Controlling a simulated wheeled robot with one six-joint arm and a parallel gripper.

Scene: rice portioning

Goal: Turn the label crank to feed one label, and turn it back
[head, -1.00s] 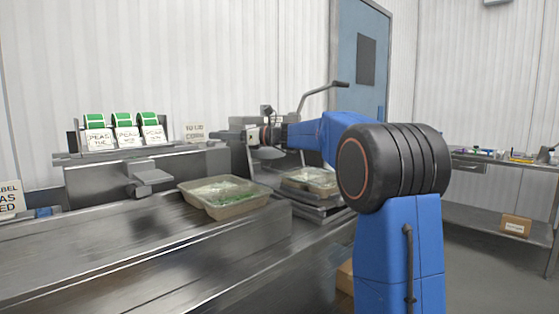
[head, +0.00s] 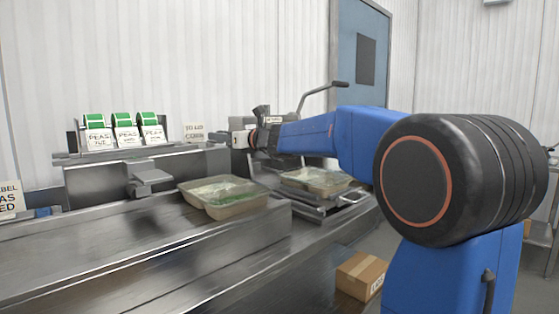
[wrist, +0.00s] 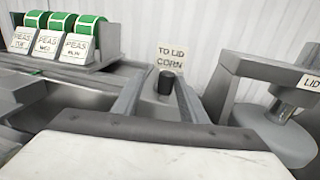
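My gripper (head: 238,139) reaches left over the back of the steel bench in the head view. In the wrist view its two grey fingers (wrist: 160,92) are apart. A dark upright knob (wrist: 166,84), perhaps the label crank's handle, shows between them, with small gaps on both sides. I cannot tell whether it is level with the fingertips or beyond them. The rest of the crank is hidden. Three green label rolls (head: 123,119) with white PEAS cards sit in a rack at the back left; they also show in the wrist view (wrist: 57,22).
A "TO LID CORN" sign (wrist: 171,56) stands behind the knob. A LID-marked device (wrist: 270,70) is close on the right. A filled tray (head: 224,198) lies on the bench, and another tray (head: 318,180) is below my arm. A carton (head: 360,274) is lower down.

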